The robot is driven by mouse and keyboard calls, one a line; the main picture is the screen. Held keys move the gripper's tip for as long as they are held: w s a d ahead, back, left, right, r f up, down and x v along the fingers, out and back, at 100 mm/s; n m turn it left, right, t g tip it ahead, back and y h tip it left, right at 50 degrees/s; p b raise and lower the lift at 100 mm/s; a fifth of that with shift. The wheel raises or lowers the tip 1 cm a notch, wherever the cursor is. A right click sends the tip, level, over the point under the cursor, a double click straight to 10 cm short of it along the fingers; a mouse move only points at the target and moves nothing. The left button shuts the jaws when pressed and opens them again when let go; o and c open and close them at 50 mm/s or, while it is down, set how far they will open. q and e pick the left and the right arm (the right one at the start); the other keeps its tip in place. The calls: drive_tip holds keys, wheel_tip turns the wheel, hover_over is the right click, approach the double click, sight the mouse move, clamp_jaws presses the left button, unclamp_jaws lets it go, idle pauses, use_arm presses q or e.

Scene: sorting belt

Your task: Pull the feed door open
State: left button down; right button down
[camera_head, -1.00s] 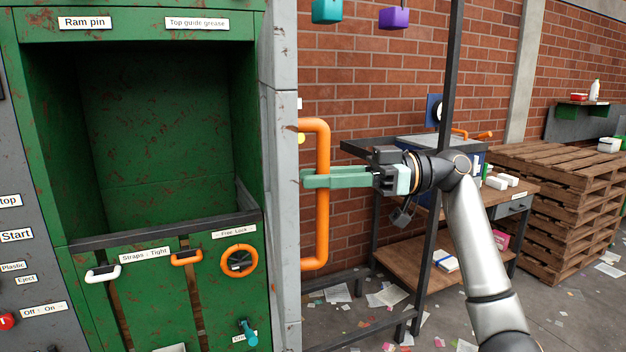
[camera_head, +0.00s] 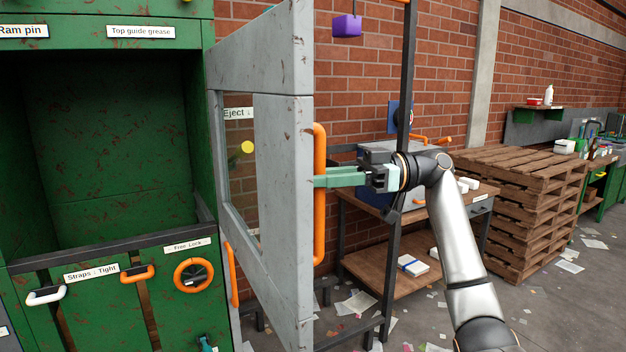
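The feed door is a worn grey metal frame (camera_head: 290,60) with a window. It is swung out from the green machine (camera_head: 130,140), so its face is seen at a steep angle. A long upright orange handle (camera_head: 319,240) runs along its outer side. My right gripper (camera_head: 322,181), with pale green fingers, reaches in from the right and is shut on the handle at about mid-height. Part of the fingertips is hard to make out against the handle and door edge.
The machine's dark chamber stands open at left, above a front with an orange ring (camera_head: 194,275) and small handles. A dark metal post (camera_head: 400,110) and a workbench (camera_head: 385,268) stand behind my gripper. Stacked pallets (camera_head: 520,200) are at right. Papers litter the floor.

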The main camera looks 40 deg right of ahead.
drive_tip(key=shift+f, duration=0.1)
drive_tip(key=c, duration=0.7)
unclamp_jaws()
drive_tip(key=shift+c, duration=0.2)
drive_tip(key=shift+d, duration=0.1)
drive_tip(key=b+v, duration=0.1)
drive_tip(key=v, duration=1.1)
drive_tip(key=shift+s+d, duration=0.15)
drive_tip(key=shift+d, duration=0.05)
